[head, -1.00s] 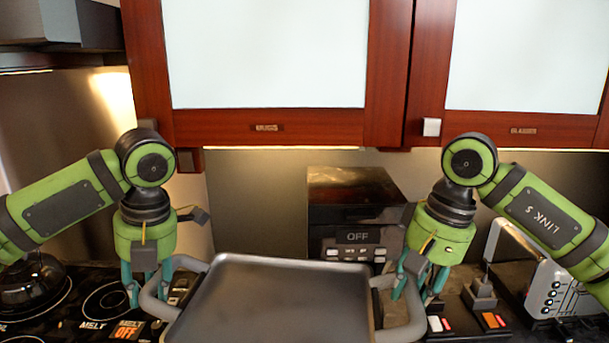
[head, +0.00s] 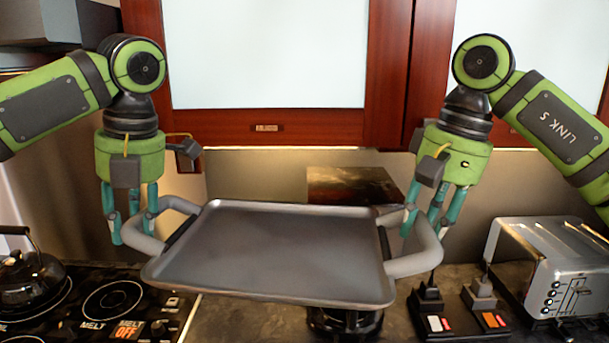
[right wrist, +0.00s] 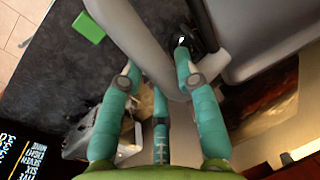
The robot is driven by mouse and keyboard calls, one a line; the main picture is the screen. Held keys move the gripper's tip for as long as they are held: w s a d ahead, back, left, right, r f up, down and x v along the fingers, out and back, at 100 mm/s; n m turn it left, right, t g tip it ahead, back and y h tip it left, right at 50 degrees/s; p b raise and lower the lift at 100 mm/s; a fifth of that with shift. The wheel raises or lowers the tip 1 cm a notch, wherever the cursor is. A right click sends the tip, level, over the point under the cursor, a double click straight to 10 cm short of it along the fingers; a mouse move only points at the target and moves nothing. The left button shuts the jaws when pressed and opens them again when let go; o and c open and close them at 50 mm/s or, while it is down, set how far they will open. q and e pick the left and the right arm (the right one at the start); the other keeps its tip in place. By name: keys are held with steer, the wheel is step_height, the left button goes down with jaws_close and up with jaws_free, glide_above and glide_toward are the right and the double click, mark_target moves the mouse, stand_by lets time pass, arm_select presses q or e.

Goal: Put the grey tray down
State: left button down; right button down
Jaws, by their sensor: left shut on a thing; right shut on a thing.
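The grey tray (head: 275,255) is held up in the air between my two arms in the head view, a little tilted, with a looped handle at each side. My left gripper (head: 132,225) is shut on the tray's left handle. My right gripper (head: 425,220) is shut on its right handle. In the right wrist view the teal fingers of my right gripper (right wrist: 160,85) are around the pale grey handle (right wrist: 130,35), and part of the tray (right wrist: 265,35) shows at the upper right. The tray hides much of the counter behind it.
A stove (head: 95,305) with a kettle (head: 30,280) is at the left. A chrome toaster (head: 550,265) and dark blocks with switches (head: 455,310) stand at the right. Dark counter (head: 225,325) shows below the tray. Wooden cabinets (head: 270,130) hang above.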

arm_select(q)
steer(key=shift+a+r, duration=0.1)
steer(key=shift+r, duration=0.1)
arm_select(e)
steer(key=shift+d+r, duration=0.1)
steer(key=shift+r, duration=0.05)
arm_select(q)
steer(key=shift+f, duration=0.15)
